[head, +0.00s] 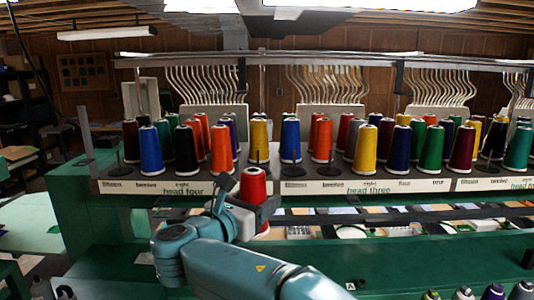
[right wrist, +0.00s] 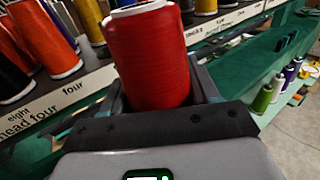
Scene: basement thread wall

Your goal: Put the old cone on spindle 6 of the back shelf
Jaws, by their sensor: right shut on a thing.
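A red thread cone (head: 253,187) is held upright in my right gripper (head: 247,196), in front of the thread shelf near the gap between the head four and head three labels. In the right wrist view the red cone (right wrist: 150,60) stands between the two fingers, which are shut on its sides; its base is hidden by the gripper. The shelf (head: 345,186) carries rows of coloured cones behind the gripper. Bare spindles show at its front, such as one spindle (head: 118,163) at the left. I cannot tell which is spindle 6. My left gripper is not in view.
Blue (head: 151,152) and orange (head: 221,151) cones stand left of the held cone, and a yellow cone (head: 364,149) to its right. A metal rail (head: 330,58) with curved wires runs above. Small spools (head: 493,292) stand at the lower right.

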